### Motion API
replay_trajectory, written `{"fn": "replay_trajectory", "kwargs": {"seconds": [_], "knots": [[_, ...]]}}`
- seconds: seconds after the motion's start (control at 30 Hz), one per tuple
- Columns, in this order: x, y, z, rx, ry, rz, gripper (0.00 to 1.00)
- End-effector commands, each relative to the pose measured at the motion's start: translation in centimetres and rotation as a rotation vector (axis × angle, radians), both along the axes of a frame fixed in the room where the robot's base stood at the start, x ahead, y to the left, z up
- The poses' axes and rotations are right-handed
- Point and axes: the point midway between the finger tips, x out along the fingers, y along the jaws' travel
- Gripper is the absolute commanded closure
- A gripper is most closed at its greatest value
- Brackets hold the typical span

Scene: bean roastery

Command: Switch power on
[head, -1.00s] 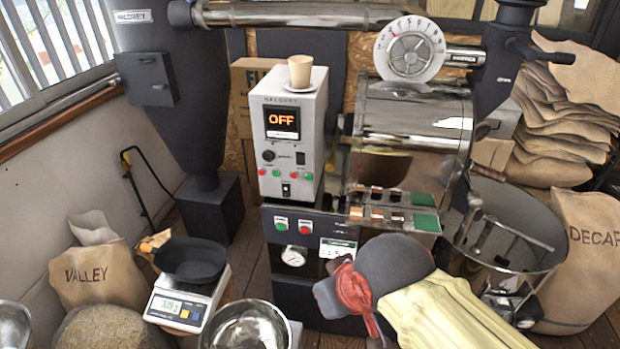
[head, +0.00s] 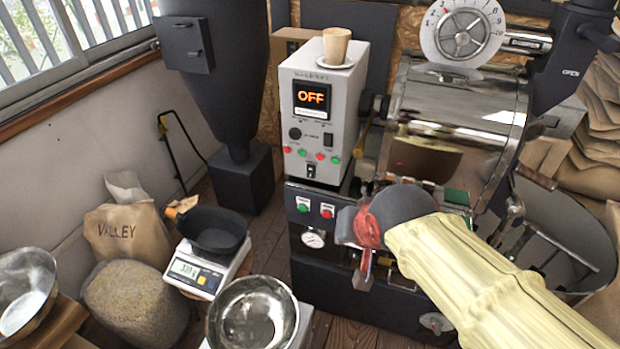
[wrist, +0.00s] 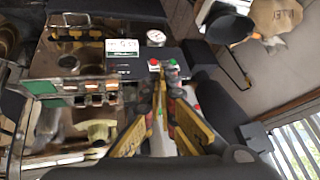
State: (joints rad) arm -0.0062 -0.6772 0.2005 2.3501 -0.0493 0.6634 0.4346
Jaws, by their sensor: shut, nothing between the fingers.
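The grey control box (head: 350,95) stands on the roaster's base in the head view, its display (head: 312,97) reading OFF. On the dark panel below are a green button (head: 303,205) and a red button (head: 327,211), also in the wrist view as green (wrist: 153,63) and red (wrist: 171,63). My gripper (head: 364,272) is shut and empty, right of and below these buttons; its fingers (wrist: 160,92) converge in the wrist view. Contact cannot be told.
A cup (head: 336,44) on a saucer stands on the box. The shiny roaster drum (head: 450,110) is to the right, above my arm. A scale (head: 197,272) with a black pan, a metal bowl (head: 252,315) and sacks (head: 118,232) are at left. Floor shows between scale and roaster.

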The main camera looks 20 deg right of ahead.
Motion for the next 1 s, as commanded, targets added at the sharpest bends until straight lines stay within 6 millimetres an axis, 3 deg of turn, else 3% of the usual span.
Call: {"fn": "replay_trajectory", "kwargs": {"seconds": [0.1,0.3,0.5,0.73,1.0], "knots": [[6.1,0.0,-1.9,0.149,-0.077,-0.211,1.0],[15.6,0.7,-5.6,0.469,-0.213,-0.534,1.0],[22.9,2.3,-10.6,0.834,-0.291,-0.786,1.0],[26.8,3.9,-14.6,1.127,-0.301,-0.941,1.0],[27.5,4.4,-15.4,1.204,-0.297,-0.975,1.0]]}}
